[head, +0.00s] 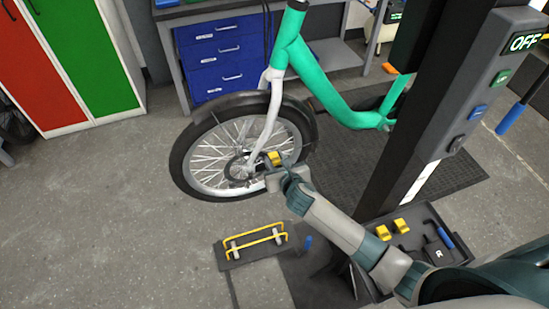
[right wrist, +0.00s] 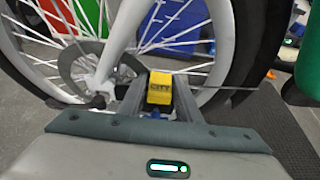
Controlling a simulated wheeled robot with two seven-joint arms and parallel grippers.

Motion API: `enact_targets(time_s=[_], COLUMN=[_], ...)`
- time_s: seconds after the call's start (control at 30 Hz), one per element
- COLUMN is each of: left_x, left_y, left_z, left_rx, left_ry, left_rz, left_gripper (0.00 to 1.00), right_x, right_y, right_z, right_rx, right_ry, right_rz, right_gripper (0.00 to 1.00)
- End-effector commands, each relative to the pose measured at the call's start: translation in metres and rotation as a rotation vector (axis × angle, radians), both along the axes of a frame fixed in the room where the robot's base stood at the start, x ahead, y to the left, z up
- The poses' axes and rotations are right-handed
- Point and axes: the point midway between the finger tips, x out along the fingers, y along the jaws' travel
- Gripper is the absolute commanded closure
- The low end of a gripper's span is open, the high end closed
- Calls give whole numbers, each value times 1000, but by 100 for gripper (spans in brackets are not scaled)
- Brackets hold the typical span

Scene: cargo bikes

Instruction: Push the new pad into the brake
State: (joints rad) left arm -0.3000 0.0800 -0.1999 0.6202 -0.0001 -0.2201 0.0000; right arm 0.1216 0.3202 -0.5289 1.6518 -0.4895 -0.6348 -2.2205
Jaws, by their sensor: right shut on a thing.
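The new pad (head: 274,158) is a small yellow block held at the tip of my right gripper (head: 273,168), beside the wheel's hub. In the right wrist view the pad (right wrist: 160,88) shows the word CITY and sits between the two grey fingers (right wrist: 160,97). The brake disc (right wrist: 82,68) is left of the pad, behind the pale fork leg (right wrist: 122,38). The brake body itself is hidden behind the pad and fingers, so I cannot tell whether the pad touches it. My left gripper is not in view.
The green bike (head: 340,100) stands beside the black post (head: 405,135). A tray (head: 368,287) at lower right holds yellow blocks (head: 400,226) and tools. A yellow wire rack (head: 256,240) lies on the floor. Blue drawers (head: 222,60) stand behind; floor at left is clear.

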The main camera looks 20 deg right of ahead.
Motion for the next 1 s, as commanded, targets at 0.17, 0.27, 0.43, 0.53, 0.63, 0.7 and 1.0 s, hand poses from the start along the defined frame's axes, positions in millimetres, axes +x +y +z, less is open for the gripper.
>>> enact_targets(time_s=[0.17,0.27,0.43,0.53,0.63,0.7,1.0], left_x=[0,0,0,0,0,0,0], left_y=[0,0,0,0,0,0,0], left_z=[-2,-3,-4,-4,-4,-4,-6], left_rx=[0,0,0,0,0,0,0], left_ry=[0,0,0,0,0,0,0], left_rz=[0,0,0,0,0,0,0], left_gripper=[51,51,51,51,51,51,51], right_x=[0,-1,-2,-3,-3,-4,-13], right_y=[0,0,0,1,1,2,2], right_z=[-4,-7,-10,-11,-12,-14,-11], right_rx=[-1,-2,-2,-2,-1,-1,0], right_ry=[2,3,6,9,11,13,14], right_rz=[0,0,0,1,1,2,3], right_gripper=[92,92,55,48,48,48,48])
